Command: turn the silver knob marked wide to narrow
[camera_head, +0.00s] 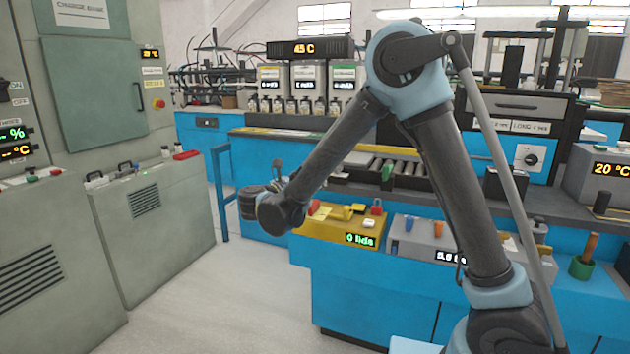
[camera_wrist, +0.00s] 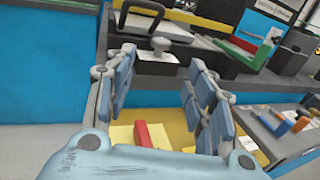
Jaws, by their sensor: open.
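My gripper (camera_wrist: 160,82) is open and empty in the wrist view, its blue-grey padded fingers spread wide. A pale silver knob with a rounded top (camera_wrist: 160,44) stands on a dark unit beyond the fingertips, apart from them and between them in the picture. No wide or narrow marking is readable near it. A dark rotary knob on a white plate (camera_head: 530,155) shows in the head view at the right, below a label reading LONG CASE. In the head view my arm's dark end hangs left of the yellow box, and the fingers cannot be made out clearly.
A yellow box (camera_head: 322,230) with small coloured parts on top stands on the blue bench, beside a grey box (camera_head: 420,247). A black handle (camera_wrist: 140,14) rises behind the silver knob. Grey cabinets (camera_head: 150,210) stand at left, with open floor between.

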